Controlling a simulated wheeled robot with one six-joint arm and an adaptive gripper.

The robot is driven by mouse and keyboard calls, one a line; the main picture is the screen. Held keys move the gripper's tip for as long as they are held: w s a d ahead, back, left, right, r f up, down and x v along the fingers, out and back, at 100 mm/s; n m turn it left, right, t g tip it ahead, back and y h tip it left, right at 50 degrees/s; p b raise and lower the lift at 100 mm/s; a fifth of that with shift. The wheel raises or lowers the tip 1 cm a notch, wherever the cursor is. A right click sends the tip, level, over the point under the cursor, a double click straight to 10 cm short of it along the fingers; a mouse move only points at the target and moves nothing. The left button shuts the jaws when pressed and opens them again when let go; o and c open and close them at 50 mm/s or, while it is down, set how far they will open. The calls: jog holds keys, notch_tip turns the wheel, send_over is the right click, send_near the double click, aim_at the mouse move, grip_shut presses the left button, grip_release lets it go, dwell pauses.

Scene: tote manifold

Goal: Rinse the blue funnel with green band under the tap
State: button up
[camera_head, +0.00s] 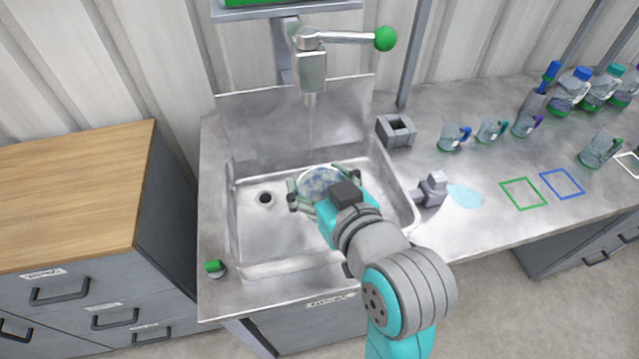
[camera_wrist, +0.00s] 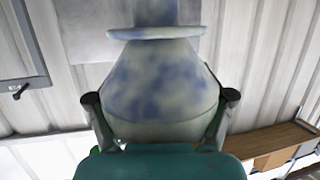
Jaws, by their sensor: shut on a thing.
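My gripper (camera_head: 324,188) is over the sink basin (camera_head: 255,228), with its fingers on either side of the funnel (camera_head: 318,180). The wrist view shows the funnel (camera_wrist: 160,85) between both fingers, mottled whitish and blue, with a flange and a narrower neck at the top of the picture. I cannot make out a green band. The metal tap (camera_head: 311,72) stands behind the sink, its spout above the basin. Its lever points right and ends in a green knob (camera_head: 385,38). A faint thin streak shows below the spout, seemingly water, in line with the funnel.
A grey square holder (camera_head: 396,131) and a grey fixture (camera_head: 432,190) stand right of the basin, by a pale blue puddle (camera_head: 465,196). Several mugs and bottles stand farther right, near green (camera_head: 523,194) and blue (camera_head: 562,184) outlined squares. A green-topped object (camera_head: 214,268) sits at the front left.

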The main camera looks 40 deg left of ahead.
jog(key=w+a+f, duration=0.2)
jog(key=w+a, duration=0.5)
jog(key=a, duration=0.1)
jog(key=shift+w, duration=0.4)
dwell(0.3)
jog(key=shift+f, duration=0.15)
jog(key=shift+w+d, duration=0.1)
jog(key=shift+d, duration=0.05)
dwell(0.4)
jog(key=shift+w+d, duration=0.3)
jog(key=shift+s+a, duration=0.15)
jog(key=shift+s+a, duration=0.25)
dwell(0.4)
jog(key=shift+w+d, duration=0.15)
jog(key=shift+w+d, duration=0.25)
jog(key=shift+w, duration=0.05)
